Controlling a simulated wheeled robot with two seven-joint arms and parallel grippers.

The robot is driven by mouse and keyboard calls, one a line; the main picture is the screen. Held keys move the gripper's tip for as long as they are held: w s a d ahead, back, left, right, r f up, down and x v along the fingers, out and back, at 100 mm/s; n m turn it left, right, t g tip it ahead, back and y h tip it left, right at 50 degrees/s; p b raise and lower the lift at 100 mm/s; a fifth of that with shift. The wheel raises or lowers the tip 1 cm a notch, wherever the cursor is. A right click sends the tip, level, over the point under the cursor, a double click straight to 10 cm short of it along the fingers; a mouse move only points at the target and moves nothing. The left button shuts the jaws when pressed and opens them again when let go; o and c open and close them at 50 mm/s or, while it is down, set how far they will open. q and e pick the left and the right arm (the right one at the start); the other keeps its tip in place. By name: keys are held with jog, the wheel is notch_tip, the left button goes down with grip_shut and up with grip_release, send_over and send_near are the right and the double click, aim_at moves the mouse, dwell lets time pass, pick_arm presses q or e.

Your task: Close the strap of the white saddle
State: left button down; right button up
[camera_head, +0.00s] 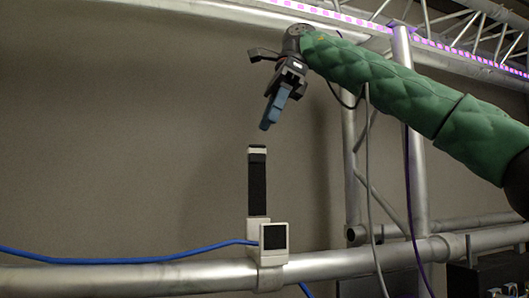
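The white saddle (271,262) sits on the lower horizontal truss tube, with a black square pad on its front. Its strap (257,185) is black with a white tip and stands upright above the saddle, open. A blue cable (140,260) runs from the left along the tube into the saddle, and a short end shows below it. My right gripper (272,115) is above the strap's tip and slightly right, pointing down, apart from it. Its blue fingers appear close together, with nothing seen between them. My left gripper is not in view.
The lower tube (120,279) crosses the whole view. Vertical truss tubes (409,130) with hanging grey and purple cables stand on the right. An upper truss with pink lights (360,22) runs along the top. The space left of the strap is clear before a grey wall.

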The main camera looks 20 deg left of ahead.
aim_at(257, 145)
jog(key=s+f, duration=0.1)
jog(key=s+a+f+p, duration=0.1)
jog(key=shift+s+f, duration=0.2)
jog(key=shift+s, duration=0.1)
jog(key=f, duration=0.1)
jog(key=f+p, duration=0.1)
jog(key=a+f, duration=0.1)
jog(key=f, duration=0.1)
jog(key=shift+w+p, duration=0.4)
jog(key=shift+s+f, duration=0.15)
jog(key=shift+s, duration=0.05)
jog(key=shift+s+a, duration=0.15)
jog(key=shift+s, duration=0.3)
jog(key=shift+w+f, duration=0.1)
jog(key=shift+w, duration=0.2)
jog(key=c, duration=0.5)
grip_shut()
jog(key=shift+s, duration=0.1)
